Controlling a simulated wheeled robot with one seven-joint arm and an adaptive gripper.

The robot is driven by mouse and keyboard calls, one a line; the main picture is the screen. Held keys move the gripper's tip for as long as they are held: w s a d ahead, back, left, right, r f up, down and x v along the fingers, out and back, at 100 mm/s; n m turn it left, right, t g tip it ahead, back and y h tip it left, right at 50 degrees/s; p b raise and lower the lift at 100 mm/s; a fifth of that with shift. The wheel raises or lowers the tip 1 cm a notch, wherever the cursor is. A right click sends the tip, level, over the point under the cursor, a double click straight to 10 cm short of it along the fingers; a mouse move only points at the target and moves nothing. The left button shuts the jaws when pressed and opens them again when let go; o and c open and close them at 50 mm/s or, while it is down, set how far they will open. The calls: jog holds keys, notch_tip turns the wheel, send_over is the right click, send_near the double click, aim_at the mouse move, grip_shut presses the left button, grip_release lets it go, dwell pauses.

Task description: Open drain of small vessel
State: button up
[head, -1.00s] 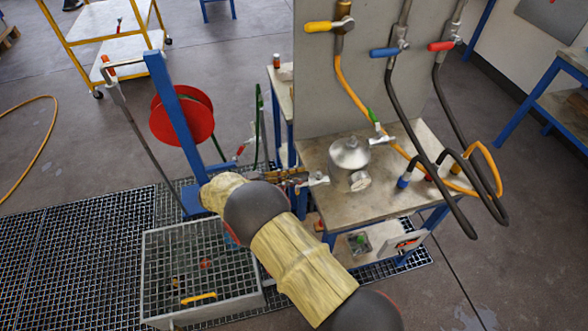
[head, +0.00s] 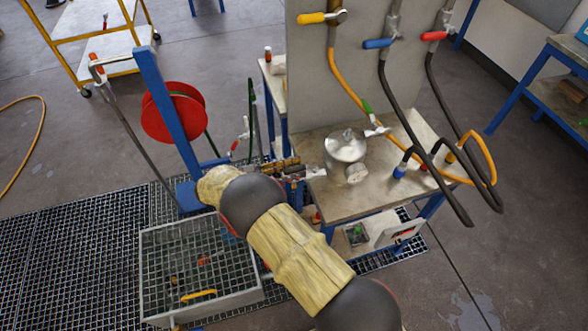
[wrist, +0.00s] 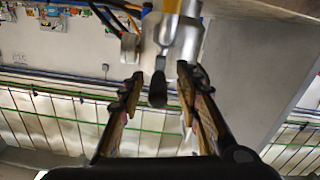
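The small vessel (head: 345,146) is a silver metal pot with a lid, standing on the worktop left of centre. A pale metal drain fitting (head: 312,172) sticks out from its lower left toward my gripper (head: 295,171). In the wrist view, my gripper (wrist: 158,92) is open, its two fingers well apart. A short dark handle (wrist: 157,90) hangs between the fingertips, with a visible gap on both sides. Silver metal of the vessel and its fitting (wrist: 185,45) shows just beyond the fingertips. Whether either finger touches the fitting is unclear.
The worktop (head: 328,198) carries the vessel below an upright grey panel (head: 350,85) with yellow, blue and red valve handles. Dark and orange hoses hang at the right. A blue post (head: 168,115), red reel (head: 173,115) and grated metal bin (head: 200,265) stand left of my arm.

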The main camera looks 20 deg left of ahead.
jog(key=v, duration=1.2)
dwell(0.5)
